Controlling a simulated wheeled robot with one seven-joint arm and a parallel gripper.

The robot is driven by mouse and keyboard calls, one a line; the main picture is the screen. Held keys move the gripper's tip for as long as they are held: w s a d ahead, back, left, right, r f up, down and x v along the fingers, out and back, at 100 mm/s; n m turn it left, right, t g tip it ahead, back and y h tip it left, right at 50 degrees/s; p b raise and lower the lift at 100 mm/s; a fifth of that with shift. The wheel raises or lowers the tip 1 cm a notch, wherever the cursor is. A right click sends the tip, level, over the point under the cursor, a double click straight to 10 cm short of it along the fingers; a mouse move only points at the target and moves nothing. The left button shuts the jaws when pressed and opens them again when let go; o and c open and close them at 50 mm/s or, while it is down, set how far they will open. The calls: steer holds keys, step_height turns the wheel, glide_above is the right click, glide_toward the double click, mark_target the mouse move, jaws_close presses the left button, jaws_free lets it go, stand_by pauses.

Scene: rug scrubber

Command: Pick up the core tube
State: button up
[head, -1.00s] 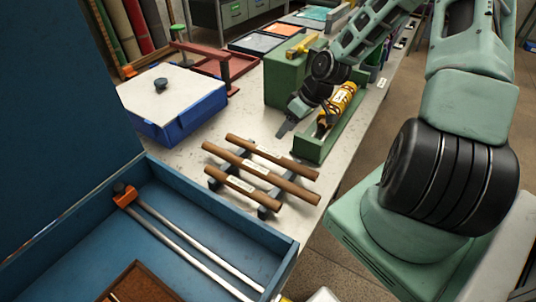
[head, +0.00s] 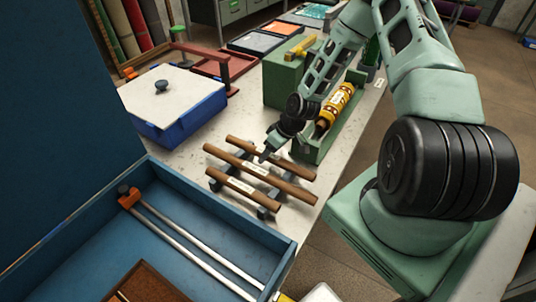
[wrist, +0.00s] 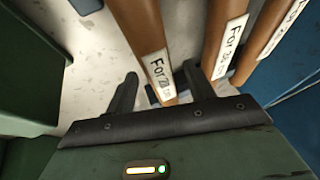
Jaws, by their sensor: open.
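Three brown core tubes lie side by side on a dark rack on the bench: a back one (head: 296,170), a long middle one (head: 215,151) and a short front one (head: 229,182). White labels show on them. My gripper (head: 264,156) is low over the back and middle tubes. In the wrist view its open jaws (wrist: 160,75) straddle the line of the back tube (wrist: 137,22), whose label reads "For 20" and is partly cut off. The middle tube (wrist: 222,25) lies right of the right finger. I cannot tell whether the fingers touch any tube.
A green tray (head: 311,153) with a yellow tool (head: 334,108) stands behind the tubes, beside a green box (head: 285,82). A blue case (head: 180,265) with metal rods is in front. A blue box with a white lid (head: 165,100) is left.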

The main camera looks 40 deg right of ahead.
steer(key=c, duration=1.1)
